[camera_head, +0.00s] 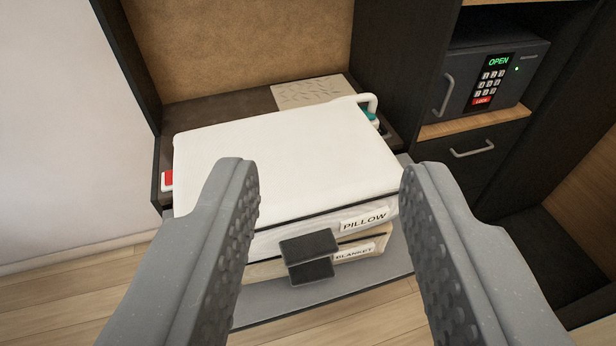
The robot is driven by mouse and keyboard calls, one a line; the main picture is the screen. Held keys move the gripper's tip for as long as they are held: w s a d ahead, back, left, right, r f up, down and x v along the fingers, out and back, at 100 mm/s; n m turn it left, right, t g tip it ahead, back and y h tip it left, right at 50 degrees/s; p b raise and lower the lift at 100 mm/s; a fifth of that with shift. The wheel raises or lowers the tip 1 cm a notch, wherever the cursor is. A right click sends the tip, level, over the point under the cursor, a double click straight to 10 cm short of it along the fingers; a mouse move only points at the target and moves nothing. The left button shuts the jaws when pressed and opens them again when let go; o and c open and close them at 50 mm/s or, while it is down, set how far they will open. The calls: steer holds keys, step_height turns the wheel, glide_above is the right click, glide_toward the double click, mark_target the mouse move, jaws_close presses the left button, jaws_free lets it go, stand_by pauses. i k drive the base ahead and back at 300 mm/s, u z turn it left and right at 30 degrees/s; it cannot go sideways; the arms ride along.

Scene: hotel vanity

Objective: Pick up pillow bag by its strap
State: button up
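The pillow bag (285,165) is a white, boxy bag with a "PILLOW" label on its front face. It lies flat on top of a cream blanket bag (262,270) with a "BLANKET" label. A dark grey strap (309,245) sticks out from the front of the pillow bag. A second dark strap (311,271) shows just below it, at the blanket bag. My gripper (328,180) is open and empty. Its two grey, studded fingers are wide apart, with the bag and both straps seen between them; I cannot tell the exact distance to the strap.
The bags rest on a grey shelf (398,277) in a dark cabinet. Behind them lies a patterned beige box or board (308,92). A white handle (369,102) and a red-and-white item (167,179) flank the bags. A safe (492,75) stands right, above a drawer (470,148).

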mark_target(326, 173)
steer(key=z, duration=2.15)
steer(key=k, duration=1.9)
steer(key=u, duration=1.6)
steer(key=i, duration=1.05)
steer(key=z, duration=0.05)
